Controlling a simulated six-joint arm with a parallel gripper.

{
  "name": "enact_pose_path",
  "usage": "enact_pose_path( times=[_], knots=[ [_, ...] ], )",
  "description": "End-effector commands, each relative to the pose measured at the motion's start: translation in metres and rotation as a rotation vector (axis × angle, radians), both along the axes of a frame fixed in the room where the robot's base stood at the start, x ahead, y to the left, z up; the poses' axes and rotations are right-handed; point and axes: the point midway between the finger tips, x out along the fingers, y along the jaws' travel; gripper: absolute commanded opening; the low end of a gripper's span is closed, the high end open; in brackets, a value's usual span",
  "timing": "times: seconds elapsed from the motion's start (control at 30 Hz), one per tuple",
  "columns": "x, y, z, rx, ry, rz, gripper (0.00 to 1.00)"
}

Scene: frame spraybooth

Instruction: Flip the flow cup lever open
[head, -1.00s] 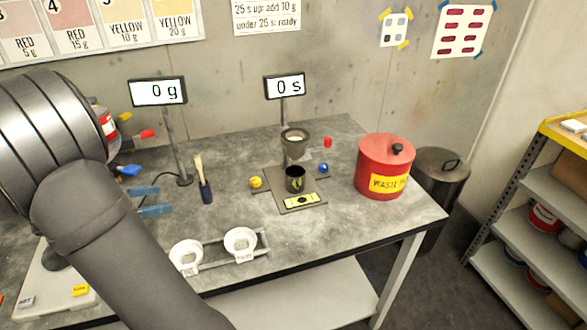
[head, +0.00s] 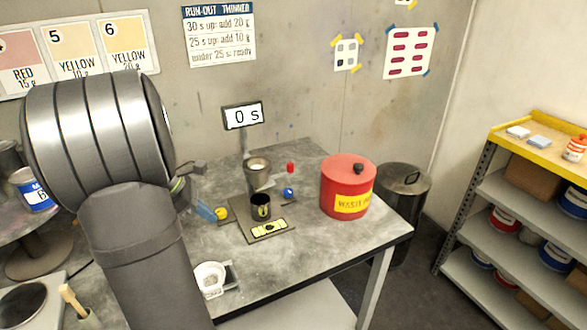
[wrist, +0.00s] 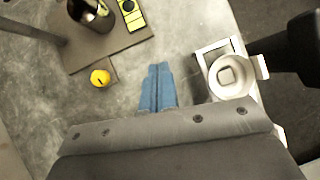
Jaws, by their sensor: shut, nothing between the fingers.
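The grey flow cup (head: 258,168) stands upright on its stand, pale inside its rim. A dark cup (head: 260,207) sits below it on the base plate (head: 284,234). A yellow knob (head: 222,214) is at the plate's left side and a blue knob (head: 289,193) at its right; a red knob (head: 291,168) is behind. I cannot clearly make out the lever itself. My gripper (head: 207,212) has blue fingers, shut and empty, just left of the yellow knob. In the wrist view, the shut fingers (wrist: 157,85) are apart from the yellow knob (wrist: 100,78).
A white holder (head: 210,279) is at the table's front edge, close to my fingers in the wrist view (wrist: 228,74). A red waste can (head: 346,188) stands right of the stand. The timer display (head: 243,116) reads 0 s. Bare table lies between stand and front edge.

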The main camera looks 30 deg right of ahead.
Motion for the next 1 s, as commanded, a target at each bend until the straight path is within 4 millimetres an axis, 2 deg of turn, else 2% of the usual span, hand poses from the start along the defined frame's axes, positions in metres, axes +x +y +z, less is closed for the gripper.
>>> enact_pose_path(
  times=[0.03,0.4,0.73,1.0],
  knots=[
    [-0.002,-0.015,0.003,0.033,-0.013,-0.038,0.00],
    [-0.016,-0.103,0.020,0.260,-0.150,-0.249,0.00],
    [-0.031,-0.165,0.041,0.403,-0.306,-0.370,0.00],
    [-0.028,-0.203,0.051,0.651,-0.502,-0.346,0.00]
  ],
)
